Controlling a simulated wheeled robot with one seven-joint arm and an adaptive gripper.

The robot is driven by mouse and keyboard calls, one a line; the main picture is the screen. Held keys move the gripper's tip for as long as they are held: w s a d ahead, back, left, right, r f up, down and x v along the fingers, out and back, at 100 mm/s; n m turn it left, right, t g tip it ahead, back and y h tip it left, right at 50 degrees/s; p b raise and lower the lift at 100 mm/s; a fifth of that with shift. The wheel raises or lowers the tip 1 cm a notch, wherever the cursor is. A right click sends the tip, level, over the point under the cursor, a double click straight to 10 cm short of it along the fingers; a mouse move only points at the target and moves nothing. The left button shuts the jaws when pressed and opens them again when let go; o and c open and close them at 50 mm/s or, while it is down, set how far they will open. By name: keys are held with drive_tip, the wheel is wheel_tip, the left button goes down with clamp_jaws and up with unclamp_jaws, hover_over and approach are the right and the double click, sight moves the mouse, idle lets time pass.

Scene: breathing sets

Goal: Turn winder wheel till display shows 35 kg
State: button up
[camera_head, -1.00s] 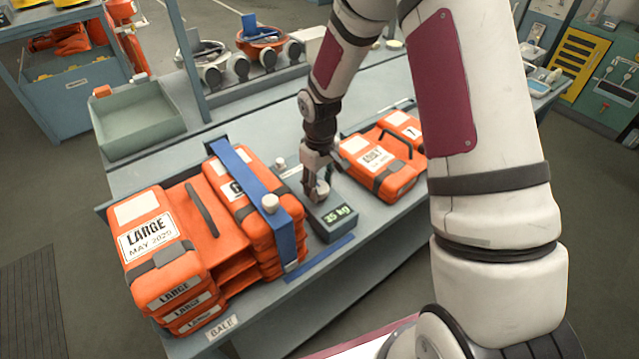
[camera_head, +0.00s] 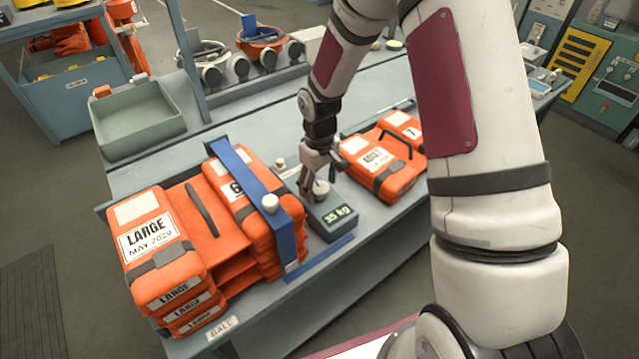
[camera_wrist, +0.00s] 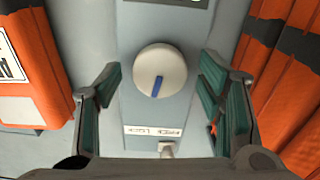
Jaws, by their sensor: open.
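The winder is a grey box (camera_head: 335,229) on the bench, and its display (camera_head: 337,214) reads 35 kg in the head view. Its wheel (camera_head: 321,187) is a round cream knob on top of the box. In the wrist view the wheel (camera_wrist: 160,71) shows a blue mark pointing down, slightly left. My gripper (camera_head: 318,184) is at the wheel. In the wrist view my gripper (camera_wrist: 158,85) is open, with one finger on each side of the wheel and a gap on both sides. The wrist view shows only the display's lower edge (camera_wrist: 170,2).
An orange LARGE stack (camera_head: 150,245) and a second orange stack (camera_head: 240,190) under a blue strap (camera_head: 245,180) stand left of the winder. Orange packs (camera_head: 385,165) lie close on the right. A green tray (camera_head: 135,125) sits at the back left.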

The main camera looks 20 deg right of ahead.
wheel_tip(320, 180, up, 12)
idle(0.4)
drive_tip(key=shift+f, duration=0.1)
idle(0.3)
wheel_tip(320, 180, up, 9)
drive_tip(key=m+t, duration=0.1)
hover_over(320, 187)
drive_tip(key=s, duration=0.4)
drive_tip(key=s+r+m+t, duration=0.2)
drive_tip(key=s+r+t, duration=0.1)
drive_tip(key=s+r, duration=0.9)
drive_tip(key=s+m+t, duration=0.1)
drive_tip(key=s, duration=0.8)
drive_tip(key=shift+r+m+t, duration=0.2)
drive_tip(key=shift+m+t, duration=0.1)
idle(0.5)
